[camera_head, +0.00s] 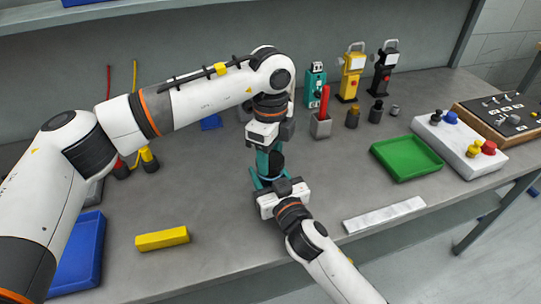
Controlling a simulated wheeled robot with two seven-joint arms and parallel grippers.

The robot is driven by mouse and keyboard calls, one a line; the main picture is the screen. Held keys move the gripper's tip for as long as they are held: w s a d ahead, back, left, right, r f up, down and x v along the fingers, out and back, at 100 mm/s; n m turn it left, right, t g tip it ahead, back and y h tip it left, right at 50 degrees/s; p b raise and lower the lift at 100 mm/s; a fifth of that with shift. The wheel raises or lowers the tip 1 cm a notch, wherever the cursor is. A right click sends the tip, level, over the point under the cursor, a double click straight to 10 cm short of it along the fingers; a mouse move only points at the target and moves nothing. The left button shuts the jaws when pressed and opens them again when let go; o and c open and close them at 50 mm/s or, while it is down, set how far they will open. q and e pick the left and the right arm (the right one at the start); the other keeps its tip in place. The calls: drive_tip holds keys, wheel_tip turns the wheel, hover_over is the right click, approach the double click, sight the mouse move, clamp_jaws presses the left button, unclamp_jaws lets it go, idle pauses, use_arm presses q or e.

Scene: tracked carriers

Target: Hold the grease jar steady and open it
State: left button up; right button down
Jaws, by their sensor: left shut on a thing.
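A small dark object, which looks like the grease jar (277,163), stands near the middle of the bench, mostly hidden by the grippers. My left gripper (265,165) points down from above with teal fingers and is shut on it, seemingly at the top. My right gripper (268,180) comes from the front edge, low over the bench, with its teal fingers reaching toward the jar's lower part. Whether those fingers touch the jar is hidden. I cannot make out a separate lid.
A yellow block (162,238) and blue tray (78,255) lie left. A green tray (407,157), white strip (384,214) and control box (460,145) lie right. Bench between block and grippers is clear.

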sight(271, 159)
use_arm(q)
drive_tip(key=shift+r, duration=0.3)
drive_tip(key=shift+r, duration=2.05)
use_arm(e)
drive_tip(key=c, duration=0.5)
unclamp_jaws()
drive_tip(key=shift+s, duration=0.1)
